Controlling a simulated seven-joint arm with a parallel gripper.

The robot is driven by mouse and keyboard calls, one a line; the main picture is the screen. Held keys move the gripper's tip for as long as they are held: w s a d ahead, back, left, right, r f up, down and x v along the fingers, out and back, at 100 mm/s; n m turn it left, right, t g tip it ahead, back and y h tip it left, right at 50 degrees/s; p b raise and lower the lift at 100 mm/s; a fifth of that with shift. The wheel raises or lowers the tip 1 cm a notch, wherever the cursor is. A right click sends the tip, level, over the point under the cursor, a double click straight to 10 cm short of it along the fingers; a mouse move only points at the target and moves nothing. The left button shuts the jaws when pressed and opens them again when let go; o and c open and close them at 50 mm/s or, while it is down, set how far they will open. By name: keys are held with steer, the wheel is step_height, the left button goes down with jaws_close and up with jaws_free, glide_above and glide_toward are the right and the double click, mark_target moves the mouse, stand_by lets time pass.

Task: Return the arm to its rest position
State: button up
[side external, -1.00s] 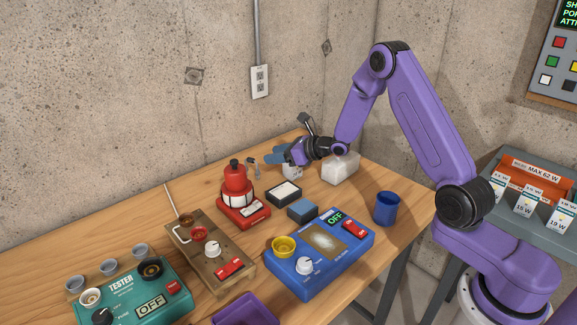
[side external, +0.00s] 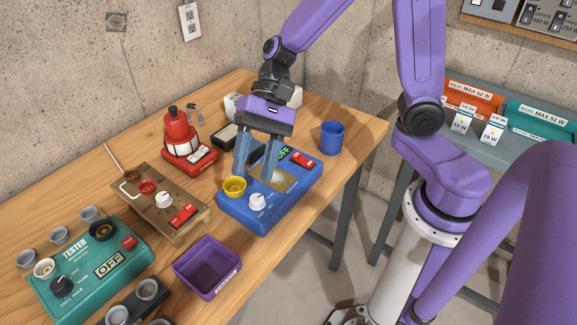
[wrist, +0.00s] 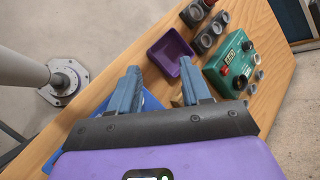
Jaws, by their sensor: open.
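My gripper (side external: 257,160) is open, with its two blue-grey fingers apart and pointing down over the blue box. Nothing shows between the fingers in the wrist view (wrist: 160,90). The blue box (side external: 248,212) has a yellow cup, a white knob, a red switch and a display reading OFF. The fingers overlap its back part in the side view; I cannot tell the exact height above it.
On the wooden table are a red lantern-like device (side external: 180,135), a brown box (side external: 165,215), a teal tester (side external: 95,275), a purple tray (side external: 208,268) and a blue cup (side external: 332,138). A grey side table (side external: 480,150) holds labelled bins.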

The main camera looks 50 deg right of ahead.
steer(key=s+d+n+t+h, duration=0.3)
steer(key=s+d+n+h, duration=0.5)
steer(key=s+d+n, duration=0.6)
steer(key=shift+s+n, duration=0.25)
steer(key=shift+n, duration=1.85)
steer(key=shift+f, duration=0.1)
